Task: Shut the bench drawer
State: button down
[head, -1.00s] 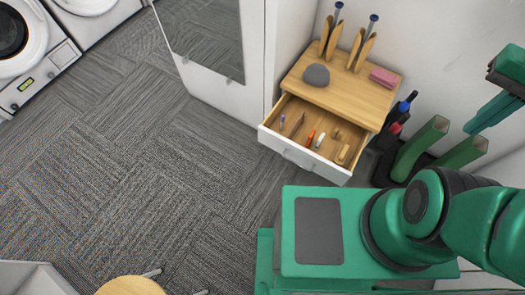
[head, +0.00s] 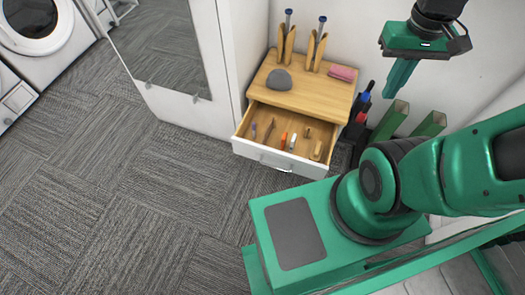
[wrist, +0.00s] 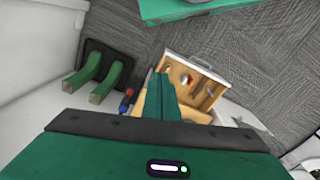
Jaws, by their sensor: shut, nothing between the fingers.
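The bench drawer (head: 270,162) stands pulled open below the wooden bench top (head: 310,95) in the head view. It has a white front with a handle, and several small items lie inside. The drawer also shows in the wrist view, its white front (wrist: 195,62) toward the top. My gripper (head: 400,78) is in the air to the right of the bench, above the green posts, pointing down. It is shut and empty. In the wrist view its closed fingers (wrist: 161,98) overlap part of the bench, and the drawer is beyond them, apart.
A grey dome (head: 279,79), a pink block (head: 343,73) and two wooden holders stand on the bench top. Dark bins and green posts (head: 390,120) stand at its right. A white cabinet (head: 175,60) stands at its left. Carpet in front of the left part is clear.

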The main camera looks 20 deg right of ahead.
jog(key=w+a+f+n+h, duration=0.1)
jog(key=w+a+f+n, duration=0.3)
jog(key=w+f+n, duration=0.5)
jog(key=n+t+h, duration=0.1)
jog(key=n+t, duration=0.1)
jog(key=n, duration=1.4)
send_over(263, 151)
jog(key=s+d, duration=0.3)
notch_tip(263, 151, down, 19)
jog(key=s+a+f+n, duration=0.4)
jog(key=a+f+n, duration=0.4)
jog(key=f, duration=0.4)
jog(key=shift+y, duration=0.4)
jog(key=w+d+f, duration=0.1)
jog(key=f, duration=0.2)
jog(key=w+d+f, duration=0.1)
jog(key=f, duration=0.2)
jog(key=w+d+f, duration=0.1)
jog(key=f, duration=0.2)
jog(key=shift+w+d, duration=0.2)
jog(key=shift+w, duration=0.15)
jog(key=shift+w+d, duration=0.4)
jog(key=shift+w, duration=0.15)
